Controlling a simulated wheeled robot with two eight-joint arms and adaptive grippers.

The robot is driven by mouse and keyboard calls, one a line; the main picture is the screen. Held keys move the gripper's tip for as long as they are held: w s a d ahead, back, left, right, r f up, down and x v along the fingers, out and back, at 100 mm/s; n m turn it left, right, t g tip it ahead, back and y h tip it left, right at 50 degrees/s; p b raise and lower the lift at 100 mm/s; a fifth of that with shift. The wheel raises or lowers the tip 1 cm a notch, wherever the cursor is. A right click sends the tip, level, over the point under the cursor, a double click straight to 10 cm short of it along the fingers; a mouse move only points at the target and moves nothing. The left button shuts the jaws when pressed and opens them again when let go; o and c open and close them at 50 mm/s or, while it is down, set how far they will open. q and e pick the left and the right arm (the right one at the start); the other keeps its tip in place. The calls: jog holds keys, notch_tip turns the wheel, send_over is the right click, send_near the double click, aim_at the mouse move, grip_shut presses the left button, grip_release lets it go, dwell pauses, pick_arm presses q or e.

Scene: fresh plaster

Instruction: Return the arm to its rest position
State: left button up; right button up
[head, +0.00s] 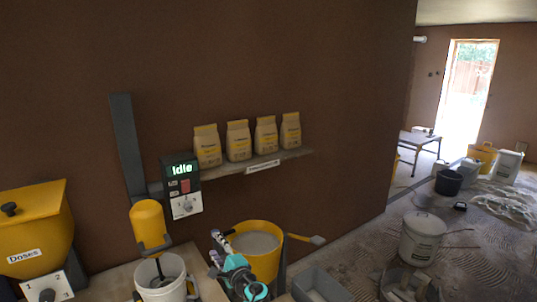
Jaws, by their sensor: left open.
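My left gripper (221,244), dark with teal parts, is at the bottom centre of the head view. It is open, and I see nothing between its fingers. It shows in front of the left side of a yellow bucket (267,264) with pale grey contents; I cannot tell whether they touch. My left arm is mostly out of the picture. My right gripper is not in view.
A white bucket (171,293) stands under a yellow mixer (148,222) whose panel (182,188) reads "Idle". A yellow "Doses" hopper (40,222) is at left. Several bags stand on a wall shelf (225,170). A grey tray (318,285) is at right of the yellow bucket.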

pick_arm(q)
jog(key=s+a+r+n+g+h, duration=0.1)
jog(key=s+a+n+g+h, duration=0.2)
jog(key=s, duration=0.6)
jog(key=s+a+n+g+h, duration=0.1)
jog(key=s+a+n+g, duration=0.1)
jog(key=s+a+n, duration=0.5)
jog(key=s+d+f+n+h, duration=0.1)
jog(key=s+d+f+h, duration=0.1)
jog(key=s, duration=0.5)
jog(key=s+d+f+n+g+h, duration=0.1)
jog(key=s+d+h, duration=0.1)
jog(key=s+d, duration=0.2)
jog(key=s+d+f+n+g+h, duration=0.1)
jog(key=s+d+f+n+h, duration=0.1)
jog(key=s, duration=0.8)
jog(key=shift+d+f, duration=0.3)
jog(key=shift+d, duration=0.15)
jog(key=shift+s, duration=0.1)
